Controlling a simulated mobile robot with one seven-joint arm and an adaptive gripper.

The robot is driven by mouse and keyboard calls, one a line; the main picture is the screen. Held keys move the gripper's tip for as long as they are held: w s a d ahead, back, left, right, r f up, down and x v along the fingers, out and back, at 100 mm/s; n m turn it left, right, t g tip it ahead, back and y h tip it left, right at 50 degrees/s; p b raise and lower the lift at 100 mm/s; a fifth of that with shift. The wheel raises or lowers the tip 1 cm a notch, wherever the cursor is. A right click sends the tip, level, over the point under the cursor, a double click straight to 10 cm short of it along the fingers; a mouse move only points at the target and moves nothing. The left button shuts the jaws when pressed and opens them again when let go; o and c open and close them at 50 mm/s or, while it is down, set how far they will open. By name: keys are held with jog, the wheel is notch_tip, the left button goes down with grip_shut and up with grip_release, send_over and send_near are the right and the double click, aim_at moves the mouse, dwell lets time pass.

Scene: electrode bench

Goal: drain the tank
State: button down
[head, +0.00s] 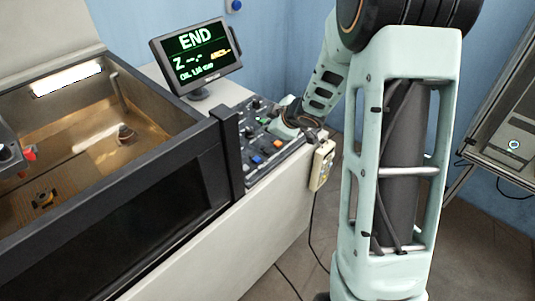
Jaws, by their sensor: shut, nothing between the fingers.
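The tank (197,131) stands open at the left with a dark rim and a dark front. Inside it are brownish liquid, a bright reflection and a small upright fitting (125,134). The control panel (243,178) to its right carries several knobs and buttons, among them an orange button (275,145) and a blue button (256,159). My gripper (284,131) is shut and empty, low at the panel's right side. I cannot tell whether it touches a control. The fingertips are small and partly hidden. A monitor (195,55) behind the tank reads "END" and "Z --.-" in green.
A beige hand pendant (321,165) hangs on the bench's right end, its cable running to the floor. An orange-red part (29,153) and a small dark fixture (44,198) show inside the tank. A grey cabinet (505,115) stands at the far right. Floor between is partly clear.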

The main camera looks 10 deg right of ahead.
aim_at(268, 152)
jog(key=shift+f+b, duration=3.05)
jog(key=shift+f, duration=0.4)
jog(key=shift+f, duration=0.1)
jog(key=shift+f, duration=0.3)
jog(key=shift+f+b, duration=0.5)
jog(key=shift+b, duration=0.15)
jog(key=shift+r, duration=0.15)
jog(key=shift+r+p, duration=0.75)
jog(key=shift+p, duration=0.25)
notch_tip(268, 152, up, 5)
jog(key=p, duration=0.5)
jog(key=shift+r, duration=0.1)
